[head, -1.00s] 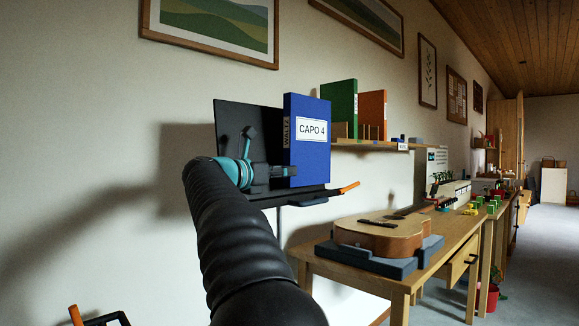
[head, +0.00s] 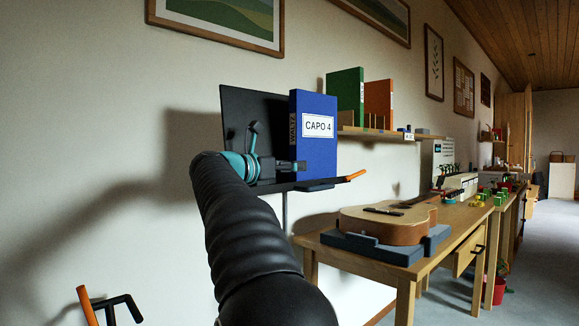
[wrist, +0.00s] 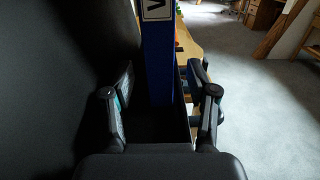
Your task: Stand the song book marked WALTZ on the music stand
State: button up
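The blue song book (head: 318,150), with WALTZ on its spine and CAPO 4 on its front, stands upright on the ledge of the black music stand (head: 235,110). Its spine faces my gripper (head: 284,168), which is just left of the book at its lower part and partly hidden by my arm. In the wrist view the book's blue spine (wrist: 158,70) rises between the two fingers of my gripper (wrist: 160,85). The fingers are spread, with a visible gap on each side of the spine. The book's lower end is in dark shadow there.
An orange-tipped bar (head: 355,175) sticks out at the ledge's right end. A wall shelf (head: 375,133) behind holds a green book (head: 345,97) and an orange book (head: 379,103). A guitar (head: 390,222) lies on the bench (head: 375,258) at right. Floor is open at far right.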

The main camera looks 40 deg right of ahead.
jog(key=shift+f, duration=0.2)
jog(key=a, duration=1.2)
jog(key=shift+s+r, duration=0.1)
jog(key=shift+s, duration=0.3)
jog(key=shift+s, duration=0.1)
